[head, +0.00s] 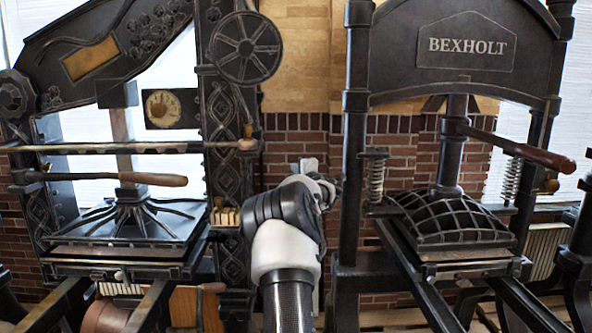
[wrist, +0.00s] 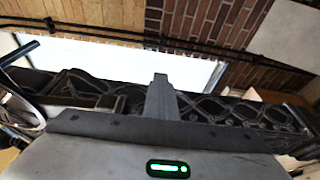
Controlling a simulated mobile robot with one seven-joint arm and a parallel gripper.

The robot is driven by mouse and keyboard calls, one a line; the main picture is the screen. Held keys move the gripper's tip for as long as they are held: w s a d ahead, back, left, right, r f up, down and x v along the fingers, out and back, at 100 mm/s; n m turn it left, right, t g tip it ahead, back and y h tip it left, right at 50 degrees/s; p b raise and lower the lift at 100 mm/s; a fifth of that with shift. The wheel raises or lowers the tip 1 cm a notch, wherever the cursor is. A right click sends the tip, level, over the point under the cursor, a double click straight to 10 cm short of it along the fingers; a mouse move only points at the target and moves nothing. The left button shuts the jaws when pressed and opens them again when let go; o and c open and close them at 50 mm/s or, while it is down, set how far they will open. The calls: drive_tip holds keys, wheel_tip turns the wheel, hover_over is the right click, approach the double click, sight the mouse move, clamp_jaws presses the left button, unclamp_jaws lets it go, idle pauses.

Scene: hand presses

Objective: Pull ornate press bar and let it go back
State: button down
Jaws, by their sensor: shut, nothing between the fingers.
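The ornate press (head: 232,125) stands at the left in the head view, black with scrollwork columns and a curved decorated top. Its bar (head: 80,177) runs level across the front, a dark rod with a brown wooden handle (head: 152,179) at its right end. My gripper shows in the wrist view with its fingers (wrist: 161,88) shut and empty. In the head view my own wrist mostly hides it, to the right of the ornate press and apart from the bar handle. Behind the fingers in the wrist view is dark scrollwork (wrist: 225,108).
A second press (head: 466,45), marked BEXHOLT, stands at the right with its own wooden-handled bar (head: 540,155). A long pale rod (head: 120,147) crosses the ornate press above its bar. A brick wall (head: 295,145) is behind. My arm is in the gap between the presses.

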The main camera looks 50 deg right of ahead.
drive_tip(key=c, duration=1.3)
unclamp_jaws()
drive_tip(key=s+d+m+g+h+b, duration=0.2)
drive_tip(key=s+b, duration=0.2)
drive_tip(key=s, duration=1.2)
drive_tip(key=s+d+m+g+h+b, duration=0.1)
drive_tip(key=s+d+g+h+b, duration=0.1)
drive_tip(key=s, duration=1.4)
drive_tip(key=s+d+m+g+h+b, duration=0.2)
drive_tip(key=s+d+b, duration=0.2)
drive_tip(key=s, duration=1.3)
drive_tip(key=shift+d+m+b, duration=0.2)
drive_tip(key=shift+m+b, duration=0.1)
drive_tip(key=shift+b, duration=0.75)
drive_tip(key=shift+w, duration=0.1)
